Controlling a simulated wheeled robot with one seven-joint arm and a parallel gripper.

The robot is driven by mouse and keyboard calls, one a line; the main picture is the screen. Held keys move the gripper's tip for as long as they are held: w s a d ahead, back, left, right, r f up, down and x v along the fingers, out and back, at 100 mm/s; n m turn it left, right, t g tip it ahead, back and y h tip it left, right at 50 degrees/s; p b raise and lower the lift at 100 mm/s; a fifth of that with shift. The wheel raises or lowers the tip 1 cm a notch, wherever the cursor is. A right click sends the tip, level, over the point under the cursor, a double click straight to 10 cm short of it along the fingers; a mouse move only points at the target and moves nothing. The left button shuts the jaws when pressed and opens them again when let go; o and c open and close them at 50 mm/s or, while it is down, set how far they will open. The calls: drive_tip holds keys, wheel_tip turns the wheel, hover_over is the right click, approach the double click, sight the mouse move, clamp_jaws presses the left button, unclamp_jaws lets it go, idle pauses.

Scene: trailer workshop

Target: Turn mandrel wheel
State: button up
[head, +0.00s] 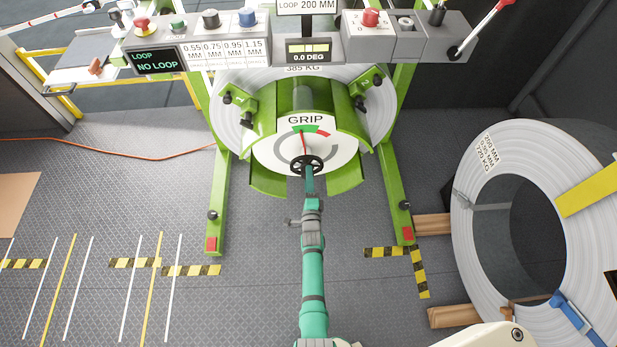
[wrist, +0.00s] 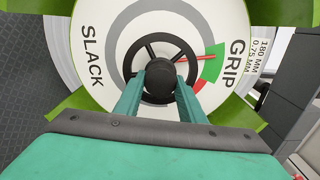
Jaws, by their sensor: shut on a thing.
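The black spoked mandrel wheel (head: 307,159) sits at the centre of the white round dial face (head: 269,152) on the green mandrel. My gripper (head: 308,174) reaches it from the front. In the wrist view the wheel (wrist: 138,62) shows close up, and my gripper (wrist: 160,92) is shut on its dark middle, one finger on each side. The dial reads SLACK on one side and GRIP on the other. The wheel's lower part is partly hidden by my fingers.
A steel coil (head: 300,77) sits around the mandrel. Green posts (head: 219,200) flank it. A control panel (head: 185,55) above reads NO LOOP and 0.0 DEG. A large coil (head: 470,190) rests on wooden blocks at right. The floor at left is mostly clear.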

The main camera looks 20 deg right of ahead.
drive_tip(key=shift+f+m, duration=0.1)
drive_tip(key=shift+m, duration=0.7)
drive_tip(key=o, duration=1)
drive_tip(key=shift+o, duration=0.2)
drive_tip(key=v, duration=1.1)
